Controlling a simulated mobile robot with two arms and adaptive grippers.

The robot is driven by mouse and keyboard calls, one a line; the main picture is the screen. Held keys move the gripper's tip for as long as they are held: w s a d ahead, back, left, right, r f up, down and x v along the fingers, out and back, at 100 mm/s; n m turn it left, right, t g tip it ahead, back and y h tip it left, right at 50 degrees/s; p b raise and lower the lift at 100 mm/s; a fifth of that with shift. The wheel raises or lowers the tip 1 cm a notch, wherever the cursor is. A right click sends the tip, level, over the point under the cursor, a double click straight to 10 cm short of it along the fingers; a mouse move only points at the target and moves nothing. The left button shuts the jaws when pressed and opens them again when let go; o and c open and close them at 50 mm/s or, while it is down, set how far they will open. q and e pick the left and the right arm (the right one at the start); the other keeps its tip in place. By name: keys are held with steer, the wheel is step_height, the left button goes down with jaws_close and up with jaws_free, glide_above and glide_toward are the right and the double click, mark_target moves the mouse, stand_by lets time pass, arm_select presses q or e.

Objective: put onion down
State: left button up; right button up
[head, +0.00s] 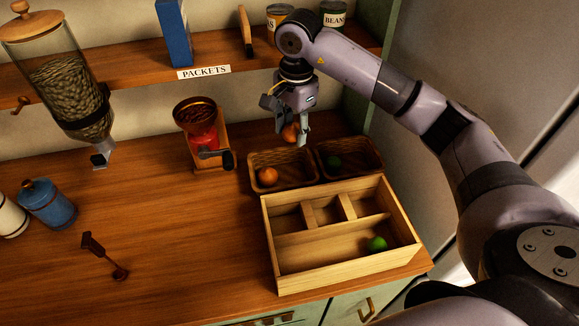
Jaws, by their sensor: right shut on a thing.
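My right gripper (289,124) is shut on an orange-brown onion (290,132) and holds it above the back of the wicker baskets. The onion is partly covered by the fingers. Below it, the left basket (254,185) has an orange round thing (268,176) in it. The right basket (374,172) has a dark green round thing (333,161) in it. My left gripper is not in view.
A divided wooden box (330,260) in front of the baskets holds a green fruit (377,243). A red grinder (203,137) stands left of the baskets. A shelf (130,82) with tins runs behind.

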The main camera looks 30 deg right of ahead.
glide_toward(292, 176)
steer(key=shift+f+p, duration=0.85)
steer(key=shift+p, duration=0.05)
steer(key=shift+w+f, duration=0.1)
steer(key=shift+f, duration=0.45)
step_height(292, 176, down, 3)
steer(key=shift+f+p, duration=0.25)
steer(key=shift+p, duration=0.25)
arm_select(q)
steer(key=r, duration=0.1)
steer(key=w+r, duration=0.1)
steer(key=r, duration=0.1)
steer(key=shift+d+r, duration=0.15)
arm_select(e)
steer(key=shift+f, duration=0.15)
steer(key=shift+f, duration=0.1)
